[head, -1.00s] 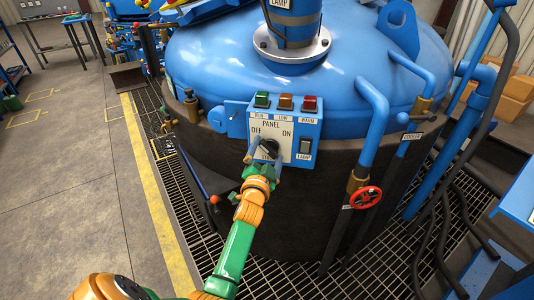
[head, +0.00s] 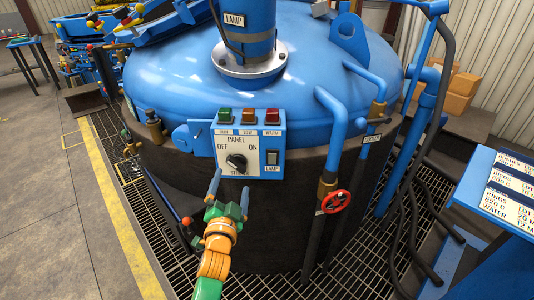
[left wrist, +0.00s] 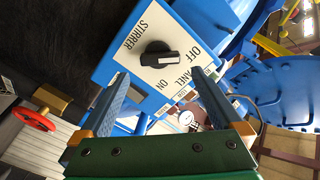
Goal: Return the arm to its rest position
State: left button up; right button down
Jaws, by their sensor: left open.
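My left gripper (head: 228,188) is in front of the blue control panel (head: 222,156) on the furnace's side. Its two blue fingers are spread apart with nothing between them, just below the black rotary knob (head: 236,162). In the left wrist view the knob (left wrist: 159,55) sits beyond the open fingers (left wrist: 158,98), apart from them, on a white plate marked STIRRER, OFF and ON. In the head view the knob's bar is tilted toward the upper left, on the OFF side. My right gripper is not in view.
The blue furnace lid (head: 175,75) rises behind the panel. A red valve wheel (head: 336,202) and blue pipes stand to the panel's right. A blue sign board (head: 500,190) is at the right edge. Grating surrounds the furnace, and open floor (head: 50,210) lies at left.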

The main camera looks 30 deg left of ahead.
pick_arm(q)
jog(key=s+d+f+g+h+p, duration=0.1)
jog(key=s+d+f+g+h, duration=0.2)
jog(key=f, duration=0.6)
jog(key=s+d+f+g+h+p, duration=0.15)
jog(key=s+d+f, duration=0.25)
jog(key=f, duration=0.5)
jog(key=s+d+f+g+h, duration=0.2)
jog(key=s+d+f+g, duration=0.15)
jog(key=f, duration=0.55)
jog(key=s+f+n+g+p, duration=0.1)
jog(key=s+f+g, duration=0.2)
jog(key=s, duration=1)
jog(key=s+f+g, duration=0.4)
jog(key=s+f, duration=0.4)
jog(key=s, duration=0.6)
jog(key=shift+d+n+g+p, duration=0.3)
jog(key=shift+d+n+p, duration=0.05)
jog(key=shift+n+p, duration=0.05)
jog(key=shift+s+f+h, duration=0.1)
jog(key=shift+h, duration=0.15)
